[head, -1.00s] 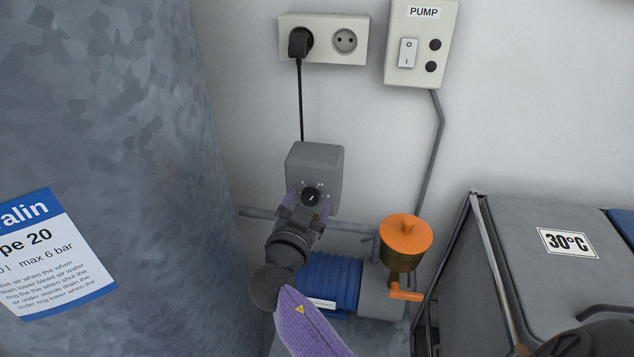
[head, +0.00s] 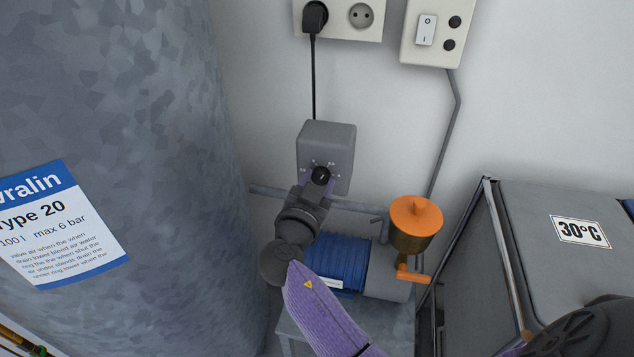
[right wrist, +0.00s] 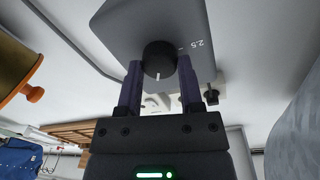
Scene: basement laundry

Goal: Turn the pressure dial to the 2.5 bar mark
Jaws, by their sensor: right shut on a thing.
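The pressure dial (head: 321,175) is a small black round knob on the front of a grey box (head: 328,143) on the wall. Small white marks surround it. My right gripper (head: 318,181) reaches up to it from below, shut with one finger on each side of the knob. In the right wrist view the dial (right wrist: 158,58) sits between the purple fingers of the right gripper (right wrist: 160,64). Its white pointer points down in that view, away from the upside-down 2.5 mark (right wrist: 197,44) at the knob's upper right. My left gripper is not in view.
A blue pump motor (head: 338,262) and an orange-lidded cup (head: 415,215) stand below and right of the dial. A large grey tank (head: 130,100) fills the left. A grey machine (head: 550,200) stands at right. A cable and a socket (head: 360,16) are above.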

